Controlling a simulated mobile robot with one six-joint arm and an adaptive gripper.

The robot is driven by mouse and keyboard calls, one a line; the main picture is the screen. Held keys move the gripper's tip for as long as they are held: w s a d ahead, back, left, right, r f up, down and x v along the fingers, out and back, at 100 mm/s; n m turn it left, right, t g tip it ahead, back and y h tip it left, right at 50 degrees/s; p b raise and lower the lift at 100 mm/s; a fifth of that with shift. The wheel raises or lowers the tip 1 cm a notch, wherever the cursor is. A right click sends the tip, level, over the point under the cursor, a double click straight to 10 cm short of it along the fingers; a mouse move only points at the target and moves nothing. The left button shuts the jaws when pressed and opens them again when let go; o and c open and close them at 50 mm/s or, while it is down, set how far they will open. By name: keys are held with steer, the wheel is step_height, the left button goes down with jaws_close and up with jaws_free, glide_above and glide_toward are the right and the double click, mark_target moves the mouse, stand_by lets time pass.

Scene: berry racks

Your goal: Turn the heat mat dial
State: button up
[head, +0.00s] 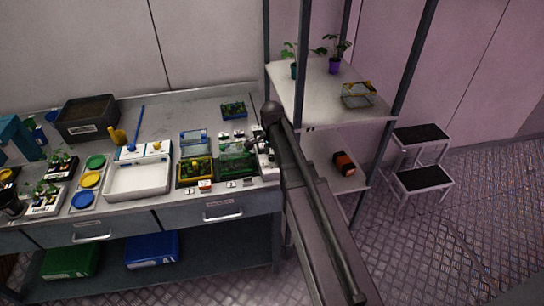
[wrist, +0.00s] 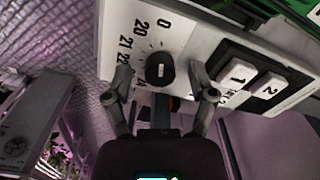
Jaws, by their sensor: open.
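The heat mat dial (wrist: 160,69) is a round black knob with a pale pointer mark, on a white panel (wrist: 185,28) printed with 0, 20, 21 and 22. In the wrist view my gripper (wrist: 165,88) is open, with one finger on each side of the dial. The fingertips appear close to the panel; I cannot tell whether they touch the dial. In the head view my gripper (head: 262,150) is at the right end of the bench, and my arm hides the dial there.
Two rocker switches, marked 1 (wrist: 237,73) and 2 (wrist: 269,86), sit right of the dial. A green tray (head: 237,163) stands left of my gripper on the bench. A shelf rack (head: 312,95) rises close on the right, with a step stool (head: 422,178) beyond it.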

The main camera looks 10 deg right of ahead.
jaws_close()
steer(key=shift+n, duration=0.4)
steer(key=n, duration=1.6)
steer(key=shift+n, duration=0.4)
steer(key=n, duration=0.6)
